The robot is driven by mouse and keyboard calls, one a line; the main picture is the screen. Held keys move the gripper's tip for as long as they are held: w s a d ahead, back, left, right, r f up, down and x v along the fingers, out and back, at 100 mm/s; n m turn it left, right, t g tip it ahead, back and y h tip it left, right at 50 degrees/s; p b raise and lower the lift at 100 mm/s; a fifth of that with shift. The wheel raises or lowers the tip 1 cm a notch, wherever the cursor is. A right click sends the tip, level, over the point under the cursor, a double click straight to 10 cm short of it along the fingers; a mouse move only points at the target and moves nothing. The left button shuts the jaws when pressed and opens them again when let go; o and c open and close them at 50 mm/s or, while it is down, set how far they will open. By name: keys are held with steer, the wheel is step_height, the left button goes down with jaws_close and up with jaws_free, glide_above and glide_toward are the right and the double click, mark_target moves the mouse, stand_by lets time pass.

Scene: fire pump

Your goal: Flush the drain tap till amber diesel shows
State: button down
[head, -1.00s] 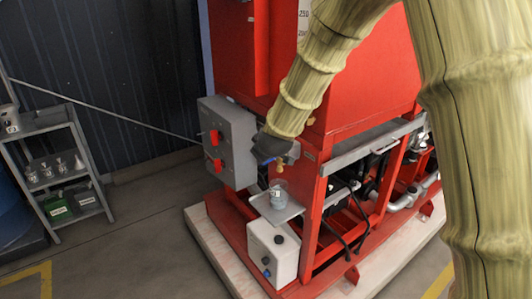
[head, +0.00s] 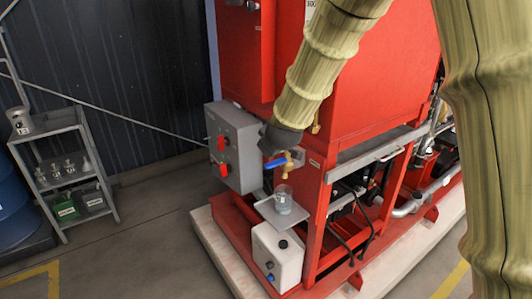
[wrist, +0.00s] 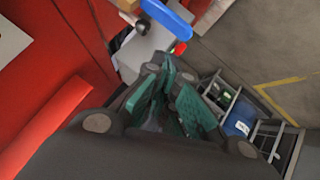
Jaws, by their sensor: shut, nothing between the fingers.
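The drain tap (head: 288,166) is brass with a blue lever (head: 275,163), on the red frame below the tank. The lever lies roughly sideways, pointing left. A clear glass jar (head: 283,201) stands upright on a small grey tray (head: 268,211) under the tap; the colour of its contents is too small to tell. My gripper is shut and empty. In the head view only its dark body shows, just above and left of the tap. In the wrist view its green-padded fingers (wrist: 168,75) are close together, apart from the blue lever (wrist: 166,18) at the top.
A grey control box (head: 234,145) with red switches stands close left of the tap. A white canister (head: 277,255) sits below the tray. A shelf rack (head: 70,170) with small bottles and a blue drum (head: 12,200) are at far left. The floor between is clear.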

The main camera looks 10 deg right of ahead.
steer(key=b+v, duration=0.1)
steer(key=v, duration=0.6)
steer(key=shift+w+d+r+b, duration=0.25)
steer(key=shift+d+b, duration=0.1)
steer(key=shift+d, duration=0.2)
steer(key=s+d+f+m+g, duration=0.15)
steer(key=s+f, duration=0.35)
steer(key=f, duration=0.6)
steer(key=s+f+m+g, duration=0.15)
steer(key=s+f, duration=0.35)
steer(key=f, duration=0.7)
steer(key=s+f+g, duration=0.2)
steer(key=s+f, duration=0.2)
steer(key=f, duration=0.7)
steer(key=s+f+m+g, duration=0.1)
steer(key=s+f, duration=0.5)
steer(key=s, duration=0.4)
steer(key=s+f+m+g, duration=0.1)
steer(key=s+f+g, duration=0.1)
steer(key=s+f, duration=0.5)
steer(key=s+f+m+g, duration=0.1)
steer(key=s+f, duration=0.6)
steer(key=s, duration=0.7)
steer(key=shift+s+g+y, duration=0.25)
steer(key=shift+g+y, duration=0.05)
steer(key=shift+g, duration=0.2)
steer(key=shift+f, duration=0.15)
